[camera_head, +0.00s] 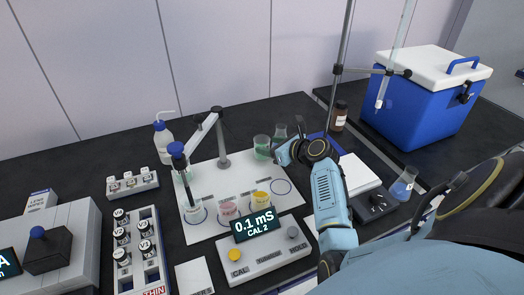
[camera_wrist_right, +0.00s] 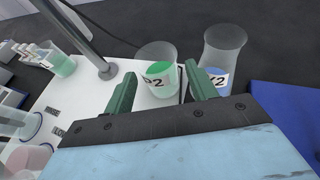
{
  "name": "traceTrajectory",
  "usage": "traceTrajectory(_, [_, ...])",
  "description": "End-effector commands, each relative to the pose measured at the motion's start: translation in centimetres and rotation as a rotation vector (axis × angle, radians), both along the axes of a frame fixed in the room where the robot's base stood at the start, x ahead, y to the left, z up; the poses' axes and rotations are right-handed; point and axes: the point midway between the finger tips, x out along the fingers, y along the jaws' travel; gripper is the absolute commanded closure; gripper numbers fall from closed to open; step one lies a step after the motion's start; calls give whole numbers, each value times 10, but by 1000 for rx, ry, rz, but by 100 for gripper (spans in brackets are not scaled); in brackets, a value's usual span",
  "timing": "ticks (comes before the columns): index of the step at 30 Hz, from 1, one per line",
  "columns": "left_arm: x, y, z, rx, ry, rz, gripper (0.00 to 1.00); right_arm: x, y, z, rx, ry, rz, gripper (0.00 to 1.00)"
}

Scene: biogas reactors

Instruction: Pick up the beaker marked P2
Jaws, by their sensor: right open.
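A clear beaker with green liquid (camera_wrist_right: 158,53) stands toward the back right of the white board, and it also shows in the head view (camera_head: 262,146). Its label reads like P2, with the first character partly cut off. My right gripper (camera_wrist_right: 160,78) is open, with its two green fingers pointing at this beaker. The beaker appears between the fingertips in the wrist view, and I cannot tell whether they touch it. In the head view my right gripper (camera_head: 281,151) is just right of the beaker. My left gripper is not in view.
A flask with blue liquid (camera_wrist_right: 222,45) stands close beside the beaker, near my right finger. A stand post (camera_head: 222,142) rises left of the beaker. Pink (camera_head: 228,209) and yellow (camera_head: 261,200) beakers stand nearer the front, by the meter (camera_head: 264,252).

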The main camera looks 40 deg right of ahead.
Motion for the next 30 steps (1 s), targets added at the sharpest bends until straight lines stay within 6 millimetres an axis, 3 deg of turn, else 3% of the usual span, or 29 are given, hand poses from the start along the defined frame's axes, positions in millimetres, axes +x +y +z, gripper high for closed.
traceTrajectory(6, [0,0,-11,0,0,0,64,31,5,-12,1,1,2,43])
traceTrajectory(16, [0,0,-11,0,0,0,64,37,5,-13,0,1,0,43])
traceTrajectory(24, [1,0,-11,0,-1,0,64,37,5,-14,0,1,0,77])
traceTrajectory(30, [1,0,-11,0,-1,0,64,37,5,-13,0,1,0,79])
